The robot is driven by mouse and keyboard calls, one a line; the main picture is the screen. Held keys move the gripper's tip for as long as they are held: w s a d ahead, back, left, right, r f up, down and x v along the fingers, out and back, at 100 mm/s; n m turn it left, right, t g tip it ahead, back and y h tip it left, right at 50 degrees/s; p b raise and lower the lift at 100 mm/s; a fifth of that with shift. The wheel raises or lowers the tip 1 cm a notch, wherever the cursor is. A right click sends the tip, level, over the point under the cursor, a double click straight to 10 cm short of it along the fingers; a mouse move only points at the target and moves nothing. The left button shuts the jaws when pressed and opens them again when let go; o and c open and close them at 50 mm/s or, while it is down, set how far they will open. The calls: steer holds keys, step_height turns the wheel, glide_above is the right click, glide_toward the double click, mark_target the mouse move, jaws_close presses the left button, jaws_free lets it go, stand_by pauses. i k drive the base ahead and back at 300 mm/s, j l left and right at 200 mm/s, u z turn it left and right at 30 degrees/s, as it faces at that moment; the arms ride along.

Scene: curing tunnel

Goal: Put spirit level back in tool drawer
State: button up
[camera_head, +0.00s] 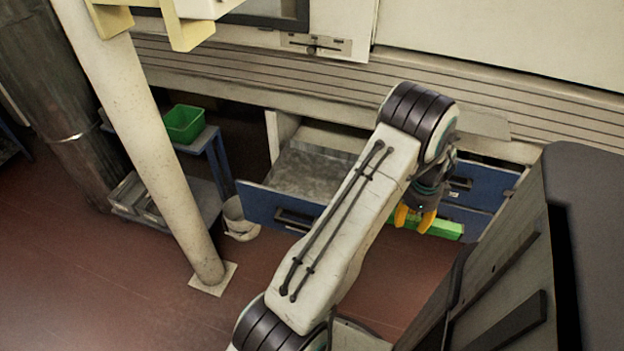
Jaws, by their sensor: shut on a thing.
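My gripper (414,219) has orange-yellow fingers and is at the right of centre, below the end of my arm. It is shut on the spirit level (444,229), a bright green bar held above the floor. The open tool drawer (262,204) with a blue front is to the left of the gripper, behind my arm. The part of its grey inside that shows looks empty; my arm hides its right side.
Shut blue drawers (481,181) are behind the gripper at the right. A green bin (184,123) stands on a blue-framed cart (215,137) at the left. A pale post (150,140) rises from the floor. A white bucket (238,219) stands near the open drawer. The red-brown floor at lower left is clear.

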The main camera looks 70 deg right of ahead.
mark_target(317, 196)
steer(key=i+l, duration=0.75)
steer(key=l, duration=0.25)
